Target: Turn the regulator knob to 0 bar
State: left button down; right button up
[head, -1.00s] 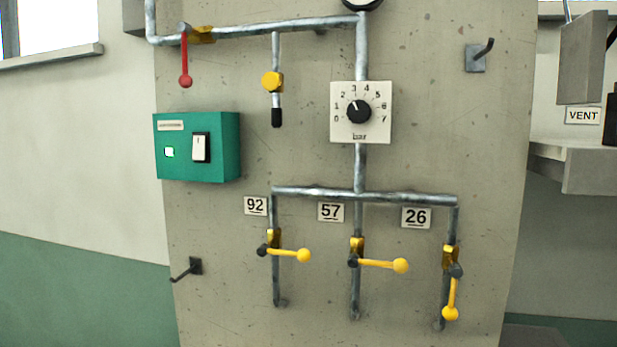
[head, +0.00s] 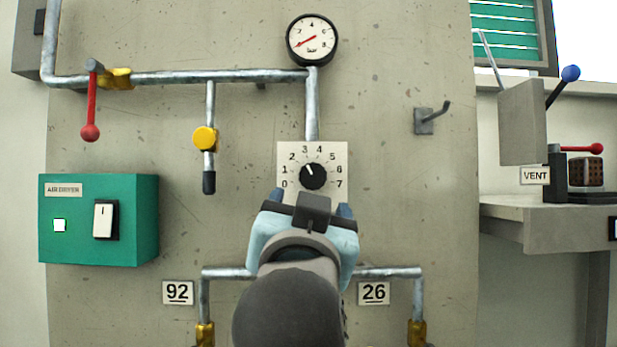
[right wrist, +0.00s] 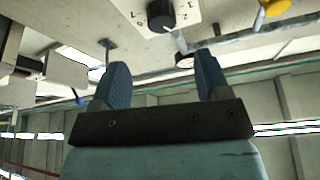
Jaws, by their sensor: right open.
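The regulator knob (head: 313,176) is black and round, on a white plate (head: 338,157) marked 0 to 7. Its white pointer line leans up and left, about between 2 and 3. My right gripper (head: 310,203) is just below the knob in the head view, open and empty, and covers the plate's lower part. In the right wrist view the knob (right wrist: 160,14) shows at the top, beyond the open fingers (right wrist: 162,82) and apart from them. My left gripper is not in view.
A pressure gauge (head: 313,40) above has its red needle at the low left. A red lever (head: 90,132), a yellow valve (head: 205,138) and a green air dryer box (head: 145,220) are at left. A hook (head: 425,122) and a shelf (head: 550,225) are at right. My arm hides label 57.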

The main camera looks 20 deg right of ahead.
aim_at(312, 182)
jog(key=p+x, duration=0.2)
jog(key=x, duration=0.7)
jog(key=shift+w+p, duration=0.3)
jog(key=shift+w+d+r, duration=0.1)
jog(key=shift+w+r, duration=0.05)
jog(key=shift+w, duration=0.25)
jog(key=c, duration=0.9)
